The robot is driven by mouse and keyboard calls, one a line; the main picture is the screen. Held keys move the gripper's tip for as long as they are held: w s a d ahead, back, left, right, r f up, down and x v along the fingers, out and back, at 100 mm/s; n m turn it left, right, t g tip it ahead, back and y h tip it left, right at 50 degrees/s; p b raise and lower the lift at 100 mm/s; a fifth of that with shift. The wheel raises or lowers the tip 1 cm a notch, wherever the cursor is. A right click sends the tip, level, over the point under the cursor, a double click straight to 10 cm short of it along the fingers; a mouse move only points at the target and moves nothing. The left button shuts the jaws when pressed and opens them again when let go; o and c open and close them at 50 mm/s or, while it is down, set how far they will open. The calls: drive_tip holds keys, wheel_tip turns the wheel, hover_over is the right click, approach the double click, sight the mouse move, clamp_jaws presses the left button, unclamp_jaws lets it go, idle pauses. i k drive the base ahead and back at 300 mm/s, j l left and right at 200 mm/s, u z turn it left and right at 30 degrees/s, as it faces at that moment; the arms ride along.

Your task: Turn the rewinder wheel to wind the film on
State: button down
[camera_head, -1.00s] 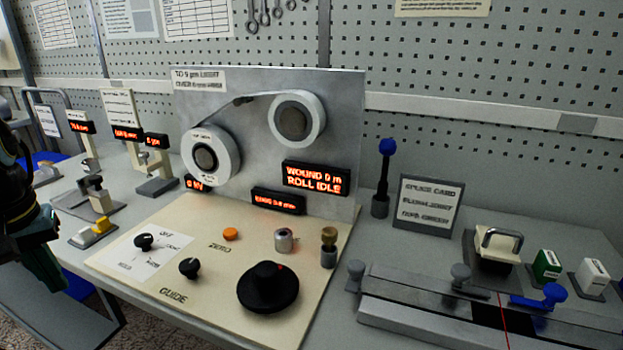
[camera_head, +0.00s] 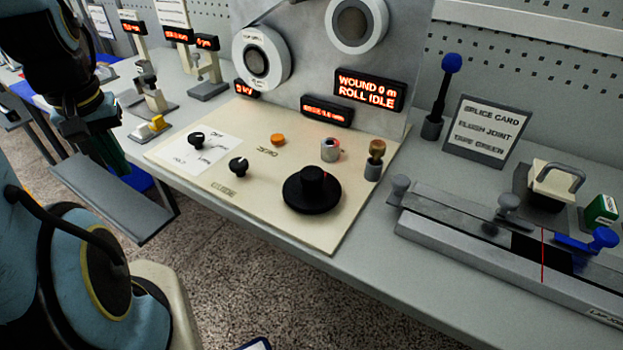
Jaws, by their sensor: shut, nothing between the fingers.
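The rewinder wheel, a black disc with a raised hub (camera_head: 312,196), sits at the front right of the cream control panel (camera_head: 290,226). Two white film rolls stand on the grey upright plate, a left roll (camera_head: 280,58) and a right roll (camera_head: 381,32) cut by the top edge. The red display (camera_head: 368,90) reads WOUND 0 m, ROLL IDLE. My gripper (camera_head: 118,165) hangs at the left, past the panel's left edge, pointing down. Its green-tipped fingers are shut and empty, well apart from the wheel.
Two black knobs (camera_head: 238,165), an orange button (camera_head: 278,139), a silver knob (camera_head: 330,149) and a brass-topped post (camera_head: 375,160) share the panel. A splicing block (camera_head: 470,240) and a splice card (camera_head: 487,131) stand at the right. The space above the wheel is clear.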

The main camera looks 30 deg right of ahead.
sight(312, 189)
drive_tip(key=i+j+z, duration=0.2)
drive_tip(key=z, duration=0.2)
drive_tip(key=i+j+z, duration=0.15)
drive_tip(key=j+z, duration=0.25)
drive_tip(key=i+j+z, duration=0.1)
drive_tip(key=j+z, duration=0.3)
